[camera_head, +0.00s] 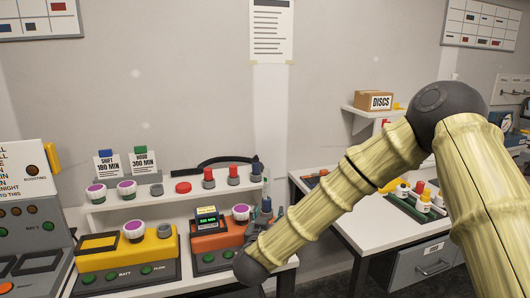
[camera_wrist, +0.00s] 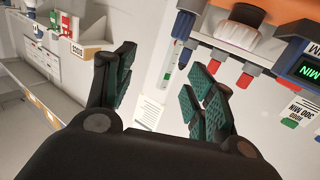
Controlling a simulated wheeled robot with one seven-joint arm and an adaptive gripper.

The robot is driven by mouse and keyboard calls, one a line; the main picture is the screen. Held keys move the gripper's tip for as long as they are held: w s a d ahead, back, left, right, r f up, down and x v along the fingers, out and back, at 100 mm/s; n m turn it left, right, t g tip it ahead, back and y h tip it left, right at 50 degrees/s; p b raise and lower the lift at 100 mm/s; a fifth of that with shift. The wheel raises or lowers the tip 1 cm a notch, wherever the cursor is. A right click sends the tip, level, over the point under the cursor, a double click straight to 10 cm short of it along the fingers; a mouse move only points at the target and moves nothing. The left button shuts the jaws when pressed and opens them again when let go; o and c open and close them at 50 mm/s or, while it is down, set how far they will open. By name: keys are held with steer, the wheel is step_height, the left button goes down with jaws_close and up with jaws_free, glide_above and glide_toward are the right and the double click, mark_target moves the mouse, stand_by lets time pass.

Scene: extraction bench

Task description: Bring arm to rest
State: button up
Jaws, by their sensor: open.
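My gripper (camera_wrist: 160,92) is open in the wrist view, with its dark green padded fingers spread and nothing between them. In the head view my gripper (camera_head: 266,216) is small and dark beside the right end of the orange device, partly hidden by my arm. My arm, with pale ribbed links and dark joints, is bent. It rises to a high elbow at the right and comes down toward the bench at lower middle. Whether the gripper touches the device or shelf cannot be told.
The orange device (camera_head: 217,242) and yellow device (camera_head: 128,261) stand on the left bench. A shelf (camera_head: 108,212) behind carries knobs and red-topped cylinders. The right table (camera_head: 345,212) has a green tray (camera_head: 405,207) with small bottles. A DISCS box (camera_head: 374,101) sits on a wall shelf.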

steer(key=s+d+f+n+g+y, duration=0.1)
steer(key=s+d+f+g, duration=0.1)
steer(key=s+f, duration=0.6)
steer(key=s+d+f+n+g+y, duration=0.1)
steer(key=s+d+f+g+y, duration=0.2)
steer(key=f, duration=1)
steer(key=s+d+f+n+g, duration=0.1)
steer(key=s+d+f+g, duration=0.1)
steer(key=s+f, duration=0.65)
steer(key=s+d+f+g, duration=0.3)
steer(key=s+d+f, duration=0.1)
steer(key=s, duration=0.6)
steer(key=s+d+f+m+g, duration=0.1)
steer(key=s+d+f+g, duration=0.2)
steer(key=s, duration=0.8)
steer(key=s+d+f+g+h, duration=0.1)
steer(key=s+d+f+g, duration=0.3)
steer(key=s+d+f, duration=0.3)
steer(key=s+d, duration=0.1)
steer(key=s, duration=0.2)
steer(key=shift+s+m, duration=0.2)
steer(key=shift+m, duration=0.1)
steer(key=shift+c, duration=0.3)
